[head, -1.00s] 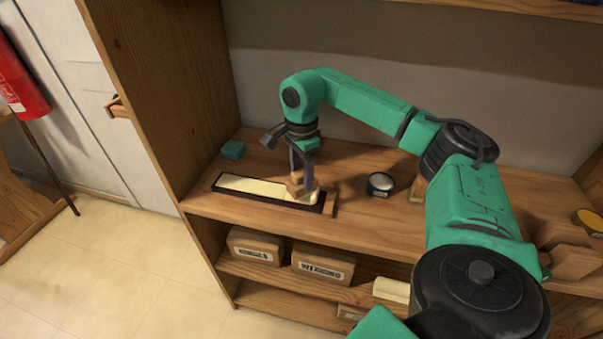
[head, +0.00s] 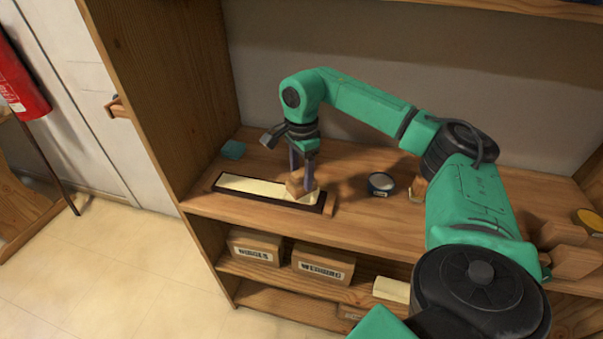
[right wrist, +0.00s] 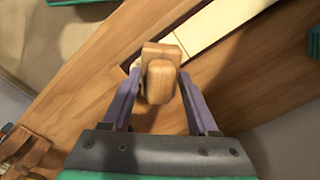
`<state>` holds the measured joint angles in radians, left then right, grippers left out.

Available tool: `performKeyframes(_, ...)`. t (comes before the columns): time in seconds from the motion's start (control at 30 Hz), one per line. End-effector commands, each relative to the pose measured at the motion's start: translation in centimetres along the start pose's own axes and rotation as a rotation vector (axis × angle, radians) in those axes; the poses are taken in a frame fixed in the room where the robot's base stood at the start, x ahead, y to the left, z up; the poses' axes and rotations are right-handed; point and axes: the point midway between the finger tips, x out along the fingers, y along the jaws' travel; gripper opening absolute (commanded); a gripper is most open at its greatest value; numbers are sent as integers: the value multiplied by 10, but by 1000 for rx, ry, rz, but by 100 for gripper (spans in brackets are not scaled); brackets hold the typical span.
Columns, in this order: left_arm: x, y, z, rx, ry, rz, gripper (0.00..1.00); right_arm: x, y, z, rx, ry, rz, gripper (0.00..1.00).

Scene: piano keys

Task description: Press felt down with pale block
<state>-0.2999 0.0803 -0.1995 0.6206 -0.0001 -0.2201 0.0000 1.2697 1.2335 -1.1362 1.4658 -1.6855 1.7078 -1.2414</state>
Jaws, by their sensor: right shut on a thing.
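My right gripper (head: 303,174) is shut on a pale wooden block (head: 295,185). The block also shows between the two fingers in the right wrist view (right wrist: 160,78). It is over the right end of a long dark-framed tray (head: 222,190) with a cream strip, seemingly the felt (head: 255,187), along it. The block seems to touch the strip's right end, but the gripper hides part of the contact. The strip also runs to the upper right in the right wrist view (right wrist: 215,25). My left gripper is not in view.
A teal block (head: 233,150) lies behind the tray's left end. A round tin (head: 381,184) stands to the right on the wooden shelf. A small wood piece (head: 330,204) sits at the tray's right end. Labelled boxes (head: 322,262) are on the shelf below.

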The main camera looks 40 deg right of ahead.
Motion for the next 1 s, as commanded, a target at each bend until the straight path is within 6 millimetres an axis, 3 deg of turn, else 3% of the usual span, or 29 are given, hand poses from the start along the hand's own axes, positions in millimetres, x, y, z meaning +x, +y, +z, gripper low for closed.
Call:
performKeyframes(0.27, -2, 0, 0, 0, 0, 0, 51, -1, 1, 0, -1, 0, 4, 15)
performKeyframes(1.0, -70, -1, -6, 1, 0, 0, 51, -77, 0, 0, 0, 0, 1, 15)
